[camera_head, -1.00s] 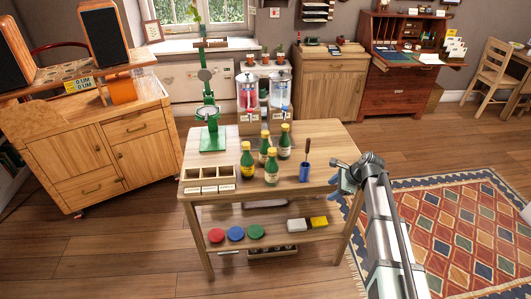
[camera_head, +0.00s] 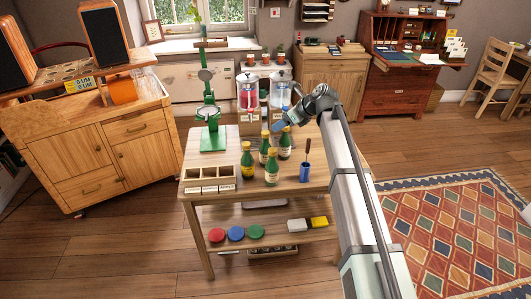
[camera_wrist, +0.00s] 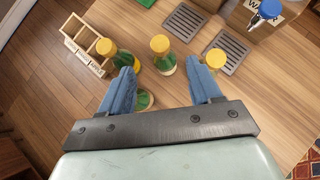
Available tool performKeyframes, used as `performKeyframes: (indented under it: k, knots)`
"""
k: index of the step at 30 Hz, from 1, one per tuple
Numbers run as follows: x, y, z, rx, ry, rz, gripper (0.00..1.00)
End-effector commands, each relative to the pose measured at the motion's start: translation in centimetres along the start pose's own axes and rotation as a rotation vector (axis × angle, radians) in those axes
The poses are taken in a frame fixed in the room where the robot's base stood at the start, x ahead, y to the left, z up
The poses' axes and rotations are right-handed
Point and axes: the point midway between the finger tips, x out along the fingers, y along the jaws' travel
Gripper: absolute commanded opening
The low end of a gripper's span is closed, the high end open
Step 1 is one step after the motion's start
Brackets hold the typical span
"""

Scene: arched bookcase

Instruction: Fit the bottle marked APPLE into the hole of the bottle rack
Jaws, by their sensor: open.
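Several green bottles with yellow caps stand upright on the wooden table: a left one (camera_head: 247,162), a front one (camera_head: 271,170), a middle one (camera_head: 263,148) and a right one (camera_head: 284,147). Their labels are too small to read, so I cannot tell which is marked APPLE. The bottle rack (camera_head: 208,188) is a light wooden holder with several square holes and white labels, at the table's front left; it also shows in the wrist view (camera_wrist: 88,62). My gripper (camera_wrist: 162,88) is open and empty, its blue fingers above and behind the bottles.
A blue cup with a brown-handled tool (camera_head: 305,172) stands right of the bottles. A green stand (camera_head: 211,138) is at the back left. Two dispensers, one red (camera_head: 248,95), stand at the back. Coloured discs (camera_head: 236,233) lie on the lower shelf.

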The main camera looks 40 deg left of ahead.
Motion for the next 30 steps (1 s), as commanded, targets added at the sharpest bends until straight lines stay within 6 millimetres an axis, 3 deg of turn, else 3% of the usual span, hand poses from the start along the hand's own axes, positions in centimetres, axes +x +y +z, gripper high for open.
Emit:
performKeyframes:
  k: [9, 19, 30]
  knots:
    - [5.4, -0.1, -0.1, -0.001, 0.002, 0.001, 0.63]
    - [7.5, 0.0, -0.3, -0.002, 0.001, 0.0, 0.63]
    - [11.6, 0.0, -0.7, -0.002, 0.001, 0.0, 0.63]
